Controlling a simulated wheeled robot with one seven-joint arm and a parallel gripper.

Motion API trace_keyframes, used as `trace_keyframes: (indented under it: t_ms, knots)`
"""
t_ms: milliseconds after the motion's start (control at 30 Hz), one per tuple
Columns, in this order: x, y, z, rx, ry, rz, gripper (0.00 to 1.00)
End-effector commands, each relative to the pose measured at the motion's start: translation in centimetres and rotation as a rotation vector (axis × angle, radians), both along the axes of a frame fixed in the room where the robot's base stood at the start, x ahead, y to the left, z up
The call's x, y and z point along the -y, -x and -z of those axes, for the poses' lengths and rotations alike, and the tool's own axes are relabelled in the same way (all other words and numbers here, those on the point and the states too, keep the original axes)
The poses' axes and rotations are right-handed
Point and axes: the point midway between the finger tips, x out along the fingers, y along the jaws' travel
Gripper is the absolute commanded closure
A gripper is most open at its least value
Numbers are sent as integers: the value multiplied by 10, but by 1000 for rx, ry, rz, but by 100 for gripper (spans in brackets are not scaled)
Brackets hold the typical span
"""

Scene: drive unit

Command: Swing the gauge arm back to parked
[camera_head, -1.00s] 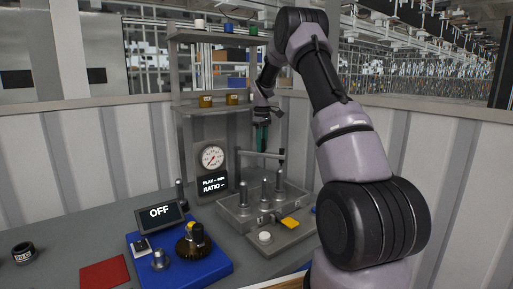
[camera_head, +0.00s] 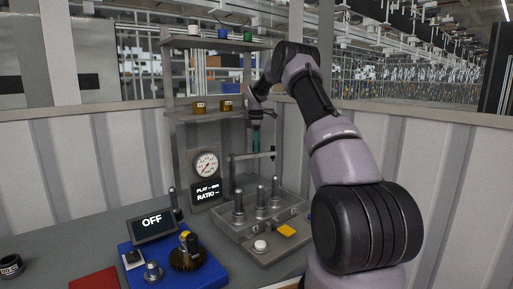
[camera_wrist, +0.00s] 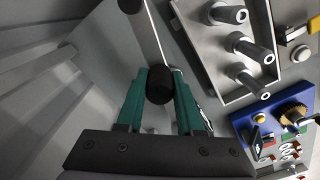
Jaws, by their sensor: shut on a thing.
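The gauge arm (camera_head: 250,156) is a grey horizontal bar on an upright post behind the block with the upright pins. It reaches to the right from the post, with a short dark upright piece at its right end. My gripper (camera_head: 256,147) is at the bar, its green fingers pointing down. In the wrist view, the green fingers of my gripper (camera_wrist: 160,95) are shut on a black knob (camera_wrist: 159,86). A thin pale edge runs from the knob up the picture, near a second black end piece (camera_wrist: 131,5). The join between knob and bar is hard to make out.
A dial gauge (camera_head: 206,165) and a RATIO display (camera_head: 207,192) stand left of the post. The grey block (camera_head: 238,228) holds several upright metal pins in front. A blue tray (camera_head: 205,276) with gears and an OFF screen (camera_head: 153,223) lie nearer. A shelf (camera_head: 205,115) is above.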

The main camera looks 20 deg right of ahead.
Motion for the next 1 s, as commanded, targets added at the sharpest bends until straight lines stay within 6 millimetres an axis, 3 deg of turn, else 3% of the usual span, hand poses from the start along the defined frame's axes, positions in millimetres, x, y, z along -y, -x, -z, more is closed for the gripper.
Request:
trace_keyframes:
  t_ms: [567, 600, 667, 1000]
  knots:
    - [-3, -3, -2, 5, -2, 2, 100]
    - [-3, -3, -2, 5, -2, 2, 52]
    - [-3, -3, -2, 5, -2, 2, 34]
    - [-1, -2, -3, 3, -1, 2, 34]
